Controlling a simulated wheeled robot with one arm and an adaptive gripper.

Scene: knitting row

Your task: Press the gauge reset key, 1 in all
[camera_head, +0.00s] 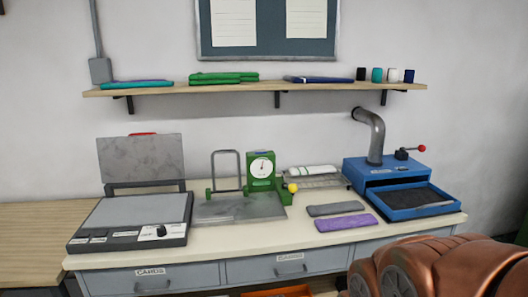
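A green gauge (261,170) with a round white dial stands upright near the middle of the worktop, at the right end of a grey metal plate (225,208). A yellow ball knob (292,187) sits on a green part at its lower right. No key marked as the gauge reset can be made out at this size. My gripper is not in view. A large copper-coloured rounded part at the bottom right hides the front right of the bench.
A press with an open grey lid (141,160) stands left. A blue machine (390,170) with a bent pipe and tray stands right. Grey and purple strips (340,223) lie between. A wooden shelf (255,89) runs above. Drawers (290,267) are below.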

